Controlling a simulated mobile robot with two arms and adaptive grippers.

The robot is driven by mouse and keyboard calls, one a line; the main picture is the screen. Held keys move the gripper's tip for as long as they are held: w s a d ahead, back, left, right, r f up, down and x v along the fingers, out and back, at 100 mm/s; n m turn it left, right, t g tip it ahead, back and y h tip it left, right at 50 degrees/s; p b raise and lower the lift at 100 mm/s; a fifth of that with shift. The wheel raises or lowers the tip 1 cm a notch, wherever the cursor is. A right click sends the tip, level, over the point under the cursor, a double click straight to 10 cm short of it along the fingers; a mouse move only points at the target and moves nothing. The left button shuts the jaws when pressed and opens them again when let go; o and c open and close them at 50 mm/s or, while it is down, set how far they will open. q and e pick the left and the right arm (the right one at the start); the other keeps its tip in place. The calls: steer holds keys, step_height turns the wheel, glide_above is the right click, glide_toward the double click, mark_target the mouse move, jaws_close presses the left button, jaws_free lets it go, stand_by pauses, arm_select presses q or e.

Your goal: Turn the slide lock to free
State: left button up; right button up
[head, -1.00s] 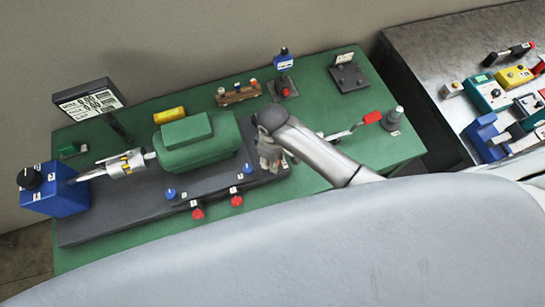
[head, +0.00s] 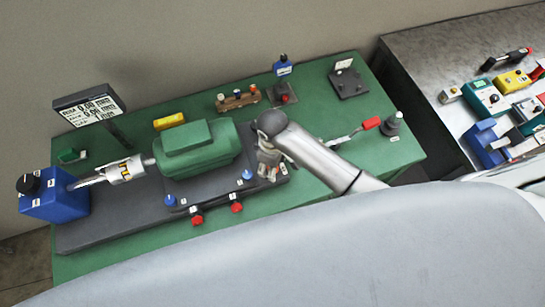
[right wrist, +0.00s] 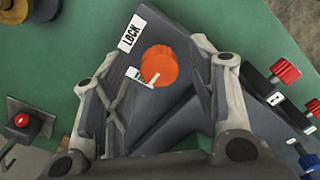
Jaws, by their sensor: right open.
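The slide lock's orange knob (right wrist: 160,66) sits on a dark grey block (right wrist: 165,25) in the right wrist view. A white LOCK label (right wrist: 131,33) lies at its upper left, and a second small white label sits at its lower left, partly covered. A white mark shows on the knob's lower edge. My right gripper (right wrist: 155,58) is open, its fingers on either side of the knob with gaps visible. In the head view my right gripper (head: 269,167) is at the right end of the green motor (head: 198,150) and hides the knob. My left gripper is not in view.
Red and blue knobs (head: 237,207) line the front of the dark base (head: 120,215). A red-handled lever (head: 371,122) lies to the right of my arm. A display (head: 88,104) stands at the back left. Green table is clear at front right.

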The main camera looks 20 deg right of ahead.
step_height(320, 180, up, 12)
steer(key=shift+f, duration=0.15)
steer(key=shift+s+f, duration=0.1)
stand_by(0.6)
